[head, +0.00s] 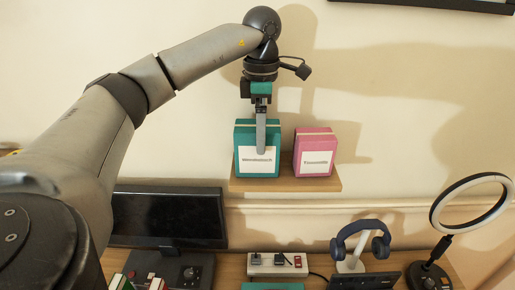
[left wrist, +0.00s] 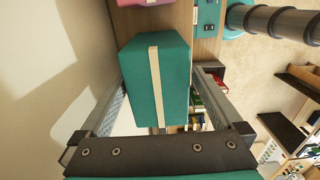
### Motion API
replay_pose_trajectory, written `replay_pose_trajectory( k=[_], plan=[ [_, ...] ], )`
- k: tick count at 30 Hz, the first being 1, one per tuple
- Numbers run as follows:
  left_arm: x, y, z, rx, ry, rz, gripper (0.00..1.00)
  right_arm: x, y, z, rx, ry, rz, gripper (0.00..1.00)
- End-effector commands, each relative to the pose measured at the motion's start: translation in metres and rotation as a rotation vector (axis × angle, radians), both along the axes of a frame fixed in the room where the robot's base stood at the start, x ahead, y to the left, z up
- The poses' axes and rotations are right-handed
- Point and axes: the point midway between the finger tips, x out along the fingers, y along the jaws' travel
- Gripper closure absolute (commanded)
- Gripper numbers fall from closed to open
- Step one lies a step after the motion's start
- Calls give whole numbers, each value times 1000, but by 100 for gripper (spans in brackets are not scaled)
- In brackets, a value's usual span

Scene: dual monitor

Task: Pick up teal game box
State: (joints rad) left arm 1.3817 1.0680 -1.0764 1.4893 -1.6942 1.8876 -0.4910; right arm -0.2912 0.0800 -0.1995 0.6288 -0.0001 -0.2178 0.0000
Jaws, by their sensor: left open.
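The teal game box (head: 243,133) stands upright on a small wooden wall shelf (head: 285,185), with a pale band and a white label. My left gripper (head: 261,150) points down at it from above, one grey finger crossing in front of its label. In the left wrist view the teal box (left wrist: 157,85) lies between the two spread fingers of my left gripper (left wrist: 158,68), one on each side. The gripper is open; I cannot tell whether either finger touches the box. My right gripper is not in view.
A pink game box (head: 315,153) stands just right of the teal one on the shelf. The wall is close behind. Below are a dark monitor (head: 168,217), headphones on a stand (head: 360,243), a controller panel (head: 277,265) and a ring light (head: 436,240).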

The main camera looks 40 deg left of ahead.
Motion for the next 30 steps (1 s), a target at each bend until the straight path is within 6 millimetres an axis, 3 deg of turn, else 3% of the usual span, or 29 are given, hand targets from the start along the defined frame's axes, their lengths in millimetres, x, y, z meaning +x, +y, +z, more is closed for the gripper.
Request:
replay_pose_trajectory(
  k=[10, 19, 30],
  plan=[
    [-4, 8, -45, 0, 4, -1, 0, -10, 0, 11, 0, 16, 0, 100],
    [-3, 8, -51, 0, 1, -1, 0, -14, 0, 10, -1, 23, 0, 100],
    [-3, 8, -50, 0, 1, -1, 42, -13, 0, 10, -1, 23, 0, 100]
  ],
)
